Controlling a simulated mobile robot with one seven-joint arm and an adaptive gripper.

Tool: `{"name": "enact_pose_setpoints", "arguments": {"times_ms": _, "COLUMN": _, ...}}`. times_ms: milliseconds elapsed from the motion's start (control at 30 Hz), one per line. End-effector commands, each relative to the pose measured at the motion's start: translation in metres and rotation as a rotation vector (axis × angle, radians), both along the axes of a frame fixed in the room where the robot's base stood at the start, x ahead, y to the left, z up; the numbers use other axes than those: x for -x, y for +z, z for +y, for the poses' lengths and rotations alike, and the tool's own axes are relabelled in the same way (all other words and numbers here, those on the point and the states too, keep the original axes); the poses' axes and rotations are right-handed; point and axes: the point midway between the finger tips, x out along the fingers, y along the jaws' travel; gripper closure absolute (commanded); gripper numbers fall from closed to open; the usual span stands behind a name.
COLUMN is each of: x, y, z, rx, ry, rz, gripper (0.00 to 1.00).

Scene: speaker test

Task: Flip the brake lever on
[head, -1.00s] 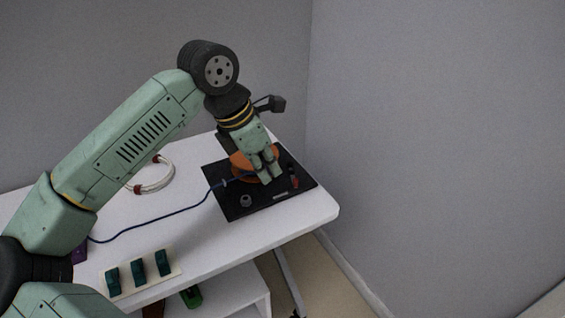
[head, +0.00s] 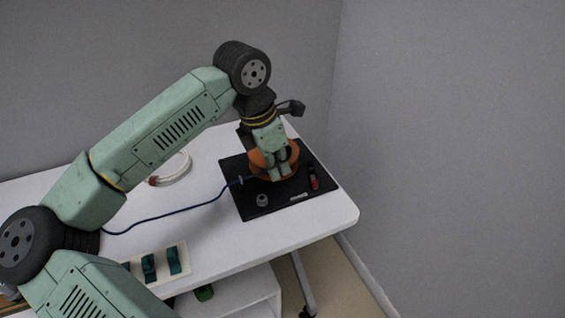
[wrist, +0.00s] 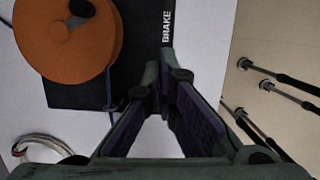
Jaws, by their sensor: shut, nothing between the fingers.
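A black board (head: 246,204) on the table carries an orange disc (head: 260,159) and a small red-and-dark upright part (head: 314,182) at its right, which may be the brake lever. In the wrist view the white word BRAKE (wrist: 167,27) shows on the board just beyond my fingertips. No lever is clear there; my fingers may hide it. The orange disc (wrist: 62,50) with a black knob is to the left. My gripper (head: 279,177) is shut and empty. It points down in front of the disc, left of the red part. Its fingers (wrist: 160,68) also show in the wrist view.
A grey knob (head: 262,200) stands at the board's front left, and a blue cable (head: 165,215) runs left from the board. A white ring (head: 172,168) and a pale strip with teal blocks (head: 160,266) lie on the table. A wall stands at right.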

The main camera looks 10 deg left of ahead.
Motion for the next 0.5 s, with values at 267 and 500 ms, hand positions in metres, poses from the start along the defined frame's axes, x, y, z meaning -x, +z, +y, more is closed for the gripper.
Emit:
{"name": "enact_pose_setpoints", "arguments": {"times_ms": 267, "x": -0.008, "y": -0.056, "z": -0.013, "rx": 0.005, "ry": -0.001, "rz": 0.004, "gripper": 1.0}}
{"name": "enact_pose_setpoints", "arguments": {"times_ms": 500, "x": -0.025, "y": -0.067, "z": -0.038, "rx": 0.002, "ry": -0.003, "rz": 0.001, "gripper": 1.0}}
